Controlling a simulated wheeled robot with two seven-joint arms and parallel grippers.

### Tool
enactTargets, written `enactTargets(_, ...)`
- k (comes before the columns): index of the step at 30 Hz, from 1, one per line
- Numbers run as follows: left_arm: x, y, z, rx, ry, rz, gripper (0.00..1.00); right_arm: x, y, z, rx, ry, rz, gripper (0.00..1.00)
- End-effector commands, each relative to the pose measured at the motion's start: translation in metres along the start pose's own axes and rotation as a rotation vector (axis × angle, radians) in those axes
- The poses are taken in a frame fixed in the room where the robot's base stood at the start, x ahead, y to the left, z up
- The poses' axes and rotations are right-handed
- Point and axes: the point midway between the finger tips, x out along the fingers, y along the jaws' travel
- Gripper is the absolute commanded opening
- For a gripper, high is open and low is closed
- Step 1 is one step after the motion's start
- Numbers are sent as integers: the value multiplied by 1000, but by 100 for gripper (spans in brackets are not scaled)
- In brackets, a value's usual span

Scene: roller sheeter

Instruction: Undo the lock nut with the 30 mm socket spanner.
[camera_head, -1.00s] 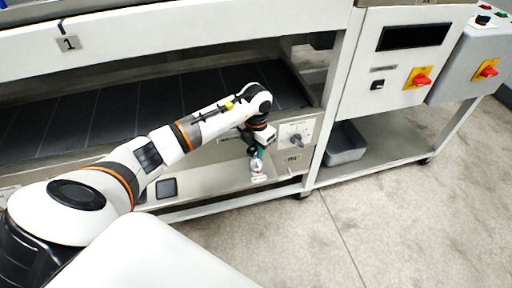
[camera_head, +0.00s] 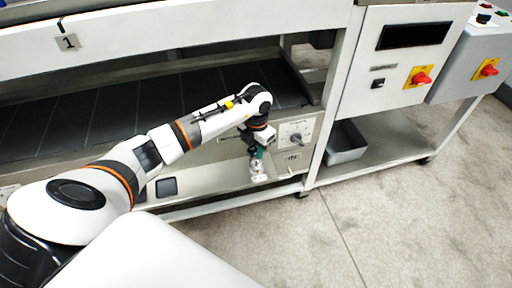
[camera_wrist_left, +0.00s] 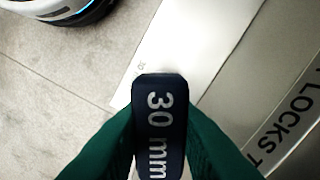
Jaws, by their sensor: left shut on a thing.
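My left gripper (camera_head: 258,159) is at the end of the left arm, low in front of the machine's lower panel. In the left wrist view, its green fingers (camera_wrist_left: 158,150) are shut on the dark handle of the socket spanner (camera_wrist_left: 160,125), which is marked "30 mm". In the head view a small silvery part (camera_head: 257,172) shows just below the fingers; I cannot tell whether it is the spanner's socket or a fitting of the machine. I cannot make out the lock nut. My right gripper is not in view.
A dial on a white plate (camera_head: 296,134) is just right of the gripper. A pale ledge (camera_head: 210,179) runs below, with a dark square pad (camera_head: 166,187) on it. A grey bin (camera_head: 345,142) stands on the shelf to the right. The floor in front is clear.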

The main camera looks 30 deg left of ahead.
Motion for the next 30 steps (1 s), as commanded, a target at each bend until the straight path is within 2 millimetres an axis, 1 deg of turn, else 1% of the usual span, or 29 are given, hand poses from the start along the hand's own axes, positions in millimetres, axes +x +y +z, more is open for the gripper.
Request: enactTargets(30, 20, -1, 0, -1, 1, 0, 0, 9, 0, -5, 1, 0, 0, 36)
